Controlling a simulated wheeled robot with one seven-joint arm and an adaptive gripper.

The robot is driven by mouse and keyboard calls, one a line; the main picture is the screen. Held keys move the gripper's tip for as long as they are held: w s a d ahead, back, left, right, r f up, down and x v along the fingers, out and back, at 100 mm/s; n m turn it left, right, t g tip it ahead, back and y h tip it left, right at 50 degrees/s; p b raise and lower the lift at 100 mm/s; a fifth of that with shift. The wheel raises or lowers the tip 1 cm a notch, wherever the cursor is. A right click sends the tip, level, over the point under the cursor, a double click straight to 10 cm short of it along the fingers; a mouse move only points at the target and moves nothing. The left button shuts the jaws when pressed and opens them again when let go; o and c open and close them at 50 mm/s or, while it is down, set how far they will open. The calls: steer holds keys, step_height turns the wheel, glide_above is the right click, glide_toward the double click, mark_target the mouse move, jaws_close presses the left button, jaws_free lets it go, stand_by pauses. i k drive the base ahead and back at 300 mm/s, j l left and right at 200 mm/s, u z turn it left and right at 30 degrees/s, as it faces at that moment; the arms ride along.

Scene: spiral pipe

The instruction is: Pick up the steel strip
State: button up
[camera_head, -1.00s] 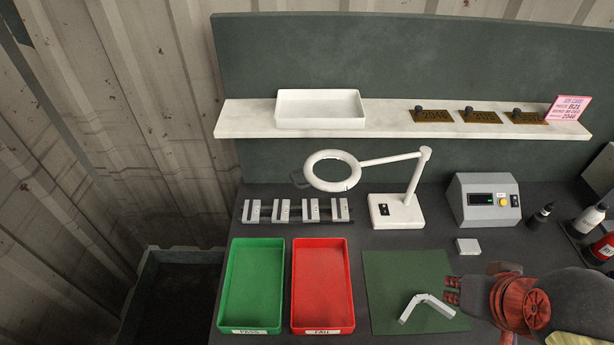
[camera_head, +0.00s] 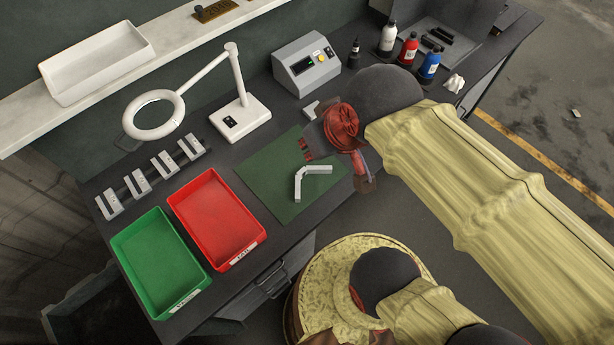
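The steel strip (camera_head: 299,180) is a pale grey bar with a bend in it, lying on the green mat (camera_head: 265,177). One leg runs to the right and the other toward the front. My gripper (camera_head: 309,148), dark red, is over the mat's right-hand back edge, just behind the strip and apart from it. Its fingers are small and partly hidden by its own body, so I cannot tell how far apart they are. I see nothing held in it.
A red tray (camera_head: 262,236) and a green tray (camera_head: 123,267) stand left of the mat. A magnifier lamp (camera_head: 246,118), a control box (camera_head: 306,65) and a small light block (camera_head: 311,108) stand behind. Bottles (camera_head: 407,50) stand at the back right.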

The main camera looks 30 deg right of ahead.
mark_target(302, 171)
steer(key=k+z, duration=0.35)
steer(key=k, duration=0.15)
steer(key=k+l+z, duration=0.3)
steer(key=k, duration=0.15)
